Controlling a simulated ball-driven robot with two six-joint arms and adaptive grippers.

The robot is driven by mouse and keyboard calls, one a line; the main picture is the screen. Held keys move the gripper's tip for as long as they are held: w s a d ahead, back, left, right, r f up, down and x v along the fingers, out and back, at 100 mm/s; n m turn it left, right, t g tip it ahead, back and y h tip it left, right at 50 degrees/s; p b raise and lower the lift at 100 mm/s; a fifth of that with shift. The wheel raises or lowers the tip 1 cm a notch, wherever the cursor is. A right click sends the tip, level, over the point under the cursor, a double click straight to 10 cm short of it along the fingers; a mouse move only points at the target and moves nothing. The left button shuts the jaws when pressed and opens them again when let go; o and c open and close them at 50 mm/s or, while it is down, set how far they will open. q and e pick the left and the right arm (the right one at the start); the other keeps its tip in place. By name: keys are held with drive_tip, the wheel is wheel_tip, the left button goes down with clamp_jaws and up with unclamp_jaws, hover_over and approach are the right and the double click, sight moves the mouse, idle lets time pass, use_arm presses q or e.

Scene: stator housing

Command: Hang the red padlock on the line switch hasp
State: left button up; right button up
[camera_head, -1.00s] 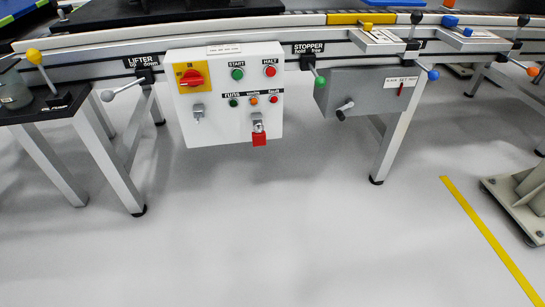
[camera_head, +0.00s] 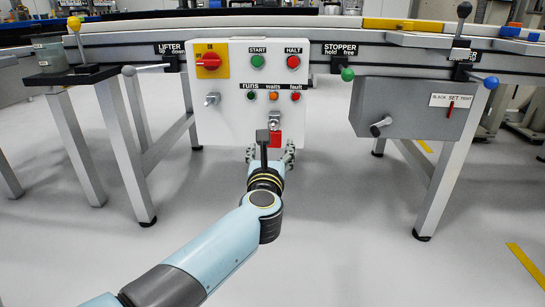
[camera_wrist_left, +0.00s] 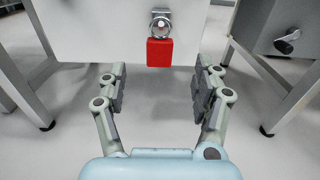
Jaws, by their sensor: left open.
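The red padlock (camera_head: 276,138) hangs at the bottom edge of the white control box (camera_head: 225,125), below a silver fitting (camera_head: 275,118). In the left wrist view the padlock (camera_wrist_left: 160,53) hangs upright under that fitting (camera_wrist_left: 160,22). Another silver fitting, apparently the line switch hasp (camera_head: 212,99), sits below the red rotary switch (camera_head: 208,61) on its yellow plate. My left gripper (camera_head: 270,156) is open and empty just below the padlock in the picture. In the wrist view its fingers (camera_wrist_left: 161,88) are spread left and right, apart from the padlock.
A grey box with a crank (camera_head: 410,108) is mounted to the right of the control box. Table legs (camera_head: 128,150) stand on both sides. A lifter lever (camera_head: 145,68) and a stopper lever (camera_head: 347,73) project near the box. The floor between the legs is clear.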

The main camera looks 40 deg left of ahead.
sight(274, 132)
use_arm(q)
drive_tip(key=b+x, duration=0.2)
drive_tip(key=x, duration=0.6)
drive_tip(key=shift+w+a+f, duration=0.15)
drive_tip(key=shift+w, duration=0.2)
drive_tip(key=shift+x, duration=0.75)
use_arm(e)
drive_tip(key=f+t, duration=0.1)
drive_tip(key=w+f+t, duration=0.1)
drive_tip(key=f, duration=0.1)
drive_tip(key=w+f+t, duration=0.1)
drive_tip(key=shift+w+f, duration=0.2)
drive_tip(key=shift+f, duration=0.15)
use_arm(q)
drive_tip(key=shift+c, duration=0.4)
drive_tip(key=c, duration=1.3)
drive_tip(key=shift+o, duration=0.2)
drive_tip(key=shift+s+r+p, duration=0.15)
drive_tip(key=shift+r+p, duration=0.3)
drive_tip(key=shift+r, duration=0.35)
use_arm(e)
drive_tip(key=shift+w+r, duration=0.2)
drive_tip(key=shift+r, duration=0.5)
use_arm(q)
drive_tip(key=shift+f, duration=0.1)
drive_tip(key=shift+s, duration=0.1)
